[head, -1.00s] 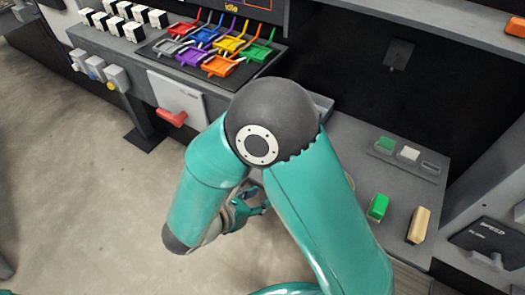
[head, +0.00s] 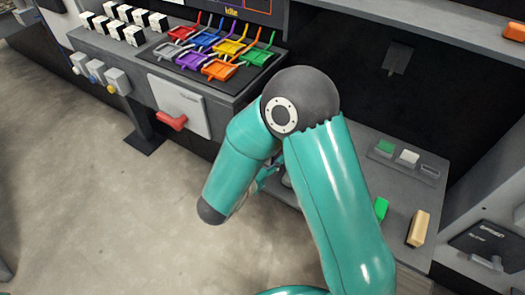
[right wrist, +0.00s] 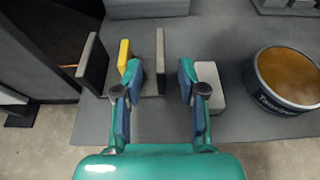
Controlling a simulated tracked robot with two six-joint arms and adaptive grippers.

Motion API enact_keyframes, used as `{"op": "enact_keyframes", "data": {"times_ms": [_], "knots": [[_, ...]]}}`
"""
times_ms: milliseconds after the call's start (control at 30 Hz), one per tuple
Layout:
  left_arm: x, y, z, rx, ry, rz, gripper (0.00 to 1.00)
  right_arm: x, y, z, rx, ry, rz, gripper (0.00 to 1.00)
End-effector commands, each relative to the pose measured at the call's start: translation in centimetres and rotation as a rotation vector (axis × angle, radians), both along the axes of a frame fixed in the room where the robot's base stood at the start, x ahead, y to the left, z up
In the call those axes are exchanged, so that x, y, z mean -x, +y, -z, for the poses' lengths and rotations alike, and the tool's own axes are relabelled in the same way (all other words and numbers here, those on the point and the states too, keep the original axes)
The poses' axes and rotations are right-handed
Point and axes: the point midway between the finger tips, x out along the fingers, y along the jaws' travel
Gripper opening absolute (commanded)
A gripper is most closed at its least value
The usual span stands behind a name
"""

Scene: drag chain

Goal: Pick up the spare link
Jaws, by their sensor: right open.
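I cannot tell for sure which piece is the spare link. In the right wrist view, a small yellow piece (right wrist: 124,53) stands between two upright grey plates (right wrist: 92,65), just beyond my left-hand fingertip. A pale grey block (right wrist: 211,90) lies beside the right-hand finger, partly covered by it. My right gripper (right wrist: 160,78) is open over the grey bench, with nothing held between its fingers. In the head view only a sliver of this gripper (head: 267,178) shows behind my right arm. My left gripper is not in view.
A round tub (right wrist: 290,77) with orange-brown contents stands right of the gripper. On the bench are a green block (head: 381,208), a tan block (head: 418,228) and a small tray (head: 404,162). Several coloured handled pieces (head: 221,69) lie on the panel at the back.

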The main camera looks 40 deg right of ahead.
Motion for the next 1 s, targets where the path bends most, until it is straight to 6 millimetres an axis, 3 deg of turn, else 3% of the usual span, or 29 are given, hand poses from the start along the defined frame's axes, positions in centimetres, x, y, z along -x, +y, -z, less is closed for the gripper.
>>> {"op": "enact_keyframes", "data": {"times_ms": [400, 667, 700, 933, 1000], "knots": [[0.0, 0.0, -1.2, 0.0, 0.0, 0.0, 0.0, -1.4, -4.4, 1.3, 0.0, 0.001, 0.003, 0.41], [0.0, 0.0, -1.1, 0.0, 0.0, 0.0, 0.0, -1.7, -4.7, 1.5, 0.0, 0.001, -0.001, 0.41], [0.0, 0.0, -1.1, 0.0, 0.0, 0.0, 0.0, -1.7, -4.6, 1.5, 0.0, 0.0, -0.002, 0.39], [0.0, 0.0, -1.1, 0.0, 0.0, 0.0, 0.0, -1.7, -4.6, 1.5, 0.0, 0.0, -0.002, 0.01], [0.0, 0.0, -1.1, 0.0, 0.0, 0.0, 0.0, -1.7, -4.6, 1.5, 0.0, 0.0, -0.002, 0.0]]}}
